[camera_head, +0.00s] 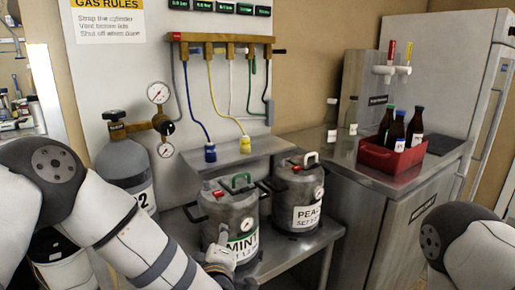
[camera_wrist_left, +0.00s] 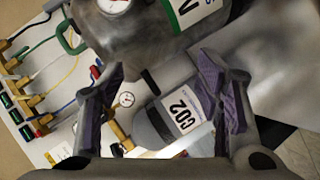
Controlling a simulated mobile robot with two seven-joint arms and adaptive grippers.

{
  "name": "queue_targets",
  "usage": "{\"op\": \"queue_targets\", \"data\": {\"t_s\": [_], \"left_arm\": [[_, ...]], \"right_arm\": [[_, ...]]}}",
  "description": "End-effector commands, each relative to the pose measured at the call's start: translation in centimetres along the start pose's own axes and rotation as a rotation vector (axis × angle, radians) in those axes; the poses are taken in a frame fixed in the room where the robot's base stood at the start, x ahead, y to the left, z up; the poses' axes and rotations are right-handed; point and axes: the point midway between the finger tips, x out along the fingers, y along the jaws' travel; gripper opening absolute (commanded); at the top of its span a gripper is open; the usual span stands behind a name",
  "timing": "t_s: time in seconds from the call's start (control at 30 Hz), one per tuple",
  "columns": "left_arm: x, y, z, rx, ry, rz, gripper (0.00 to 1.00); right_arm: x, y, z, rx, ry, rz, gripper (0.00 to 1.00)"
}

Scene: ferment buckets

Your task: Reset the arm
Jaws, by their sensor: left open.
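My left arm comes in from the left in the head view, and its gripper (camera_head: 221,252) is low in front of the keg labelled MINT (camera_head: 229,212), partly hidden. In the left wrist view my left gripper (camera_wrist_left: 160,72) has its two purple-padded fingers wide apart with nothing held between them. The MINT keg shows beyond the fingers at the top (camera_wrist_left: 150,25). The CO2 cylinder (camera_wrist_left: 172,115) shows in the background between the fingers. Of my right arm only a dark and white part shows at the lower right of the head view; its gripper is out of view.
A keg labelled PEACH (camera_head: 297,197) stands beside the MINT keg on a metal bench (camera_head: 270,262). A hose manifold (camera_head: 222,40) hangs on the wall above. A red crate (camera_head: 372,156) with dark bottles sits on the right counter. The CO2 cylinder (camera_head: 124,161) stands at left.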

Motion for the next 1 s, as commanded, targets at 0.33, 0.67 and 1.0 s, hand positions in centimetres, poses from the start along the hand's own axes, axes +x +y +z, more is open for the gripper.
{"op": "queue_targets", "data": {"t_s": [0.33, 0.67, 1.0], "left_arm": [[-16.1, -28.6, 3.6, 0.758, -0.764, -0.433, 0.59], [-31.8, -38.0, -1.6, 1.002, -1.259, -0.681, 0.59], [-32.3, -38.2, -1.8, 1.007, -1.275, -0.688, 0.59]], "right_arm": [[0.0, 0.0, 0.1, 0.001, -0.001, 0.001, 0.40], [0.0, 0.0, 0.1, 0.001, -0.001, 0.001, 0.40], [0.0, 0.0, 0.1, 0.001, -0.001, 0.001, 0.40]]}}
